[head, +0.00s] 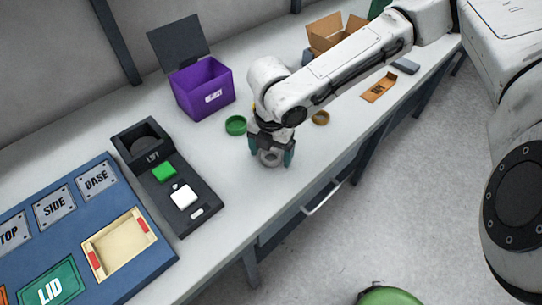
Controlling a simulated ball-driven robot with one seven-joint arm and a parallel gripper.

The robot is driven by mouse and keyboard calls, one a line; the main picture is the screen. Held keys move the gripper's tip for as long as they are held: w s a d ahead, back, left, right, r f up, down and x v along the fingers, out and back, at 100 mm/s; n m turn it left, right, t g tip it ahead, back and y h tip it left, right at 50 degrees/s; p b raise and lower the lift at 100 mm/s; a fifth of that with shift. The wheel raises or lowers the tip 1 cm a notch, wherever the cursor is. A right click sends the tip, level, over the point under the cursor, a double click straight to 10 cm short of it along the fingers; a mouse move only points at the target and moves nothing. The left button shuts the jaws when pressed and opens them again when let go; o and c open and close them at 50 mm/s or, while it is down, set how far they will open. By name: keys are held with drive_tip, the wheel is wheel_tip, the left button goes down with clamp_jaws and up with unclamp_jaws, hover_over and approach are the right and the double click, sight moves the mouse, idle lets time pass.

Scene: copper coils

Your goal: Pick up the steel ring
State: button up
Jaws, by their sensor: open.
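The steel ring (271,158) is a small grey ring lying on the white bench, below my wrist. My gripper (271,154) points down over it, with its teal-tipped fingers apart on the left and right of the ring. The fingertips are close to the bench top. I cannot tell whether they touch the ring. My wrist hides the area just behind it.
A green ring (236,125) lies to the left and a brown ring (321,118) to the right. A purple box (203,90) and a cardboard box (333,32) stand behind. A dark device (166,178) is at left, beside a blue panel (75,235). The bench front edge is near.

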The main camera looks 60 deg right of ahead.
drive_tip(key=c, duration=1.2)
drive_tip(key=shift+r, duration=0.1)
drive_tip(key=shift+c, duration=0.2)
